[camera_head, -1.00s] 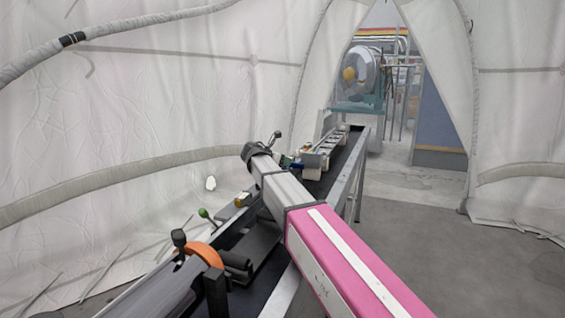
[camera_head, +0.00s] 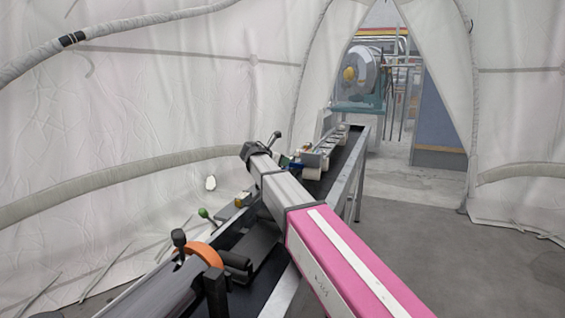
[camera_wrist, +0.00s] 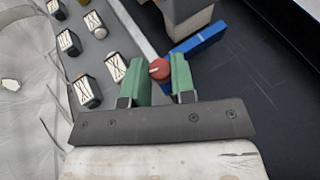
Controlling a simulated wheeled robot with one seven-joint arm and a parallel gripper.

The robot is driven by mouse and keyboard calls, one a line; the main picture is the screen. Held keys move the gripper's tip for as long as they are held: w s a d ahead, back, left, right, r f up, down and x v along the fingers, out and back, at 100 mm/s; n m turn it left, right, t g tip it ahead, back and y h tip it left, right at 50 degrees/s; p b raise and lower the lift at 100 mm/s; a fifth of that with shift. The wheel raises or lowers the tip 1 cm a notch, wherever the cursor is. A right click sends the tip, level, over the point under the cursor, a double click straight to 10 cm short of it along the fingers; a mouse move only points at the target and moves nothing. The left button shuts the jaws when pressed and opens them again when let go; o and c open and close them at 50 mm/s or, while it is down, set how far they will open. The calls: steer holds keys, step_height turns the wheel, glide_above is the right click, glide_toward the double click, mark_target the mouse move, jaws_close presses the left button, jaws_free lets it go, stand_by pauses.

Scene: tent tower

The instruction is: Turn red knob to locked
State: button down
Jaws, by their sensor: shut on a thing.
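The red knob (camera_wrist: 159,69) shows in the wrist view between the two green fingers of my gripper (camera_wrist: 158,80). The fingers are closed on its sides. A blue bar (camera_wrist: 200,38) extends from beside the knob to the upper right. In the head view, my pink and grey arm reaches over the bench, and the knob cannot be made out there. Any locked or unlocked marking is hidden or too small to read.
Several white labelled switches (camera_wrist: 95,22) stand on a grey panel left of the knob. A grey block (camera_wrist: 188,15) stands just behind it. The black bench top (camera_wrist: 265,85) is clear at right. An orange ring (camera_head: 203,254) and a green-tipped lever (camera_head: 203,213) sit nearer on the bench.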

steer(key=shift+w+a+m+g+h, duration=0.15)
steer(key=shift+m+g+h, duration=0.5)
steer(key=shift+m+g, duration=0.8)
steer(key=shift+w+m+g+h, duration=0.25)
steer(key=shift+m+g+h, duration=0.35)
steer(key=shift+m+g, duration=0.85)
steer(key=shift+w+a+m+g+h, duration=0.15)
steer(key=shift+m+g+h, duration=0.5)
steer(key=shift+m+g, duration=0.8)
steer(key=shift+d+g, duration=0.1)
steer(key=shift+g, duration=0.15)
steer(key=c, duration=1)
jaws_free()
steer(key=shift+o, duration=0.2)
